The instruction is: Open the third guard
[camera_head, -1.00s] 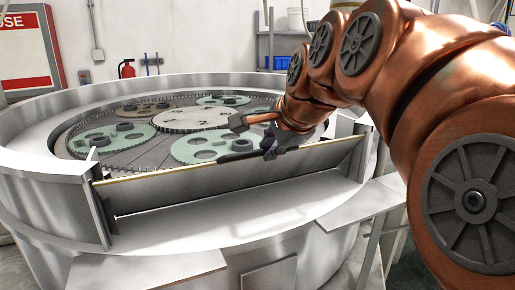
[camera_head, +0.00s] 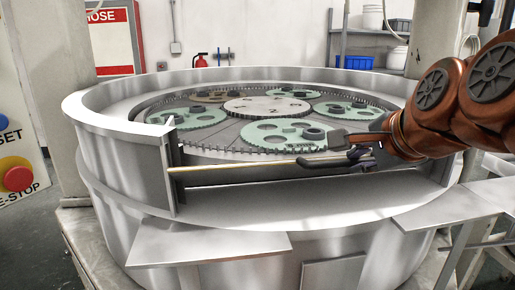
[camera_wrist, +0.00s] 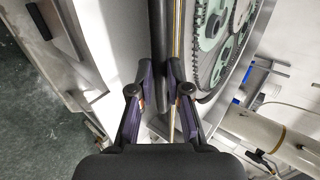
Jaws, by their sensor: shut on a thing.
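The guard (camera_head: 240,167) is a metal panel with a yellowish edge, set in a gap in the round machine's front rim. I see it nearly edge-on, leaning over in the gap. Its dark bar handle (camera_head: 335,161) runs along the edge near the right end. My gripper (camera_head: 368,150) is shut on this handle. In the wrist view, the handle (camera_wrist: 161,45) passes between the fingers of my gripper (camera_wrist: 162,85), with the yellowish edge beside it. My arm hides the guard's right end. I cannot tell a guard number.
The round metal machine (camera_head: 110,122) holds green gear discs (camera_head: 270,135) around a pale central plate (camera_head: 267,106). Flat metal shelves (camera_head: 205,247) jut out at the front. A panel with a red stop button (camera_head: 18,179) stands at far left. Grey floor shows at lower left.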

